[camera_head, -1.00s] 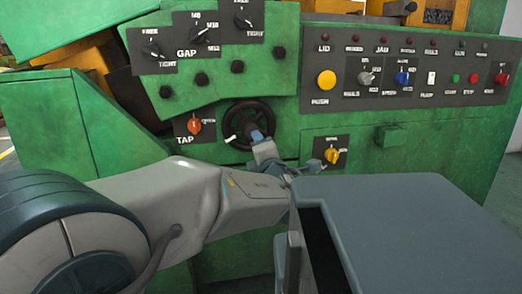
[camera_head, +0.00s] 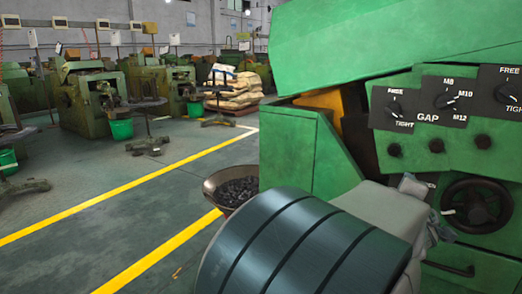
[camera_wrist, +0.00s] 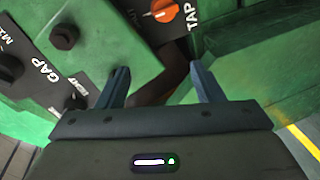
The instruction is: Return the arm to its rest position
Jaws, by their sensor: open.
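My gripper (camera_wrist: 162,82) shows in the wrist view with its two fingers apart and nothing between them. It faces the green heading machine (camera_head: 315,150), near the panel with the orange TAP knob (camera_wrist: 162,10) and the GAP panel (camera_wrist: 40,75). The fingers look clear of the knobs. In the head view my arm (camera_head: 310,240) fills the lower middle, and its far end is mostly hidden behind its own links, beside the black handwheel (camera_head: 476,206).
A bowl of dark small parts (camera_head: 232,190) stands left of the machine. A yellow floor line (camera_head: 165,250) runs along the open grey aisle (camera_head: 90,220). Stacked sacks (camera_head: 235,92) and other green machines (camera_head: 90,100) stand farther back.

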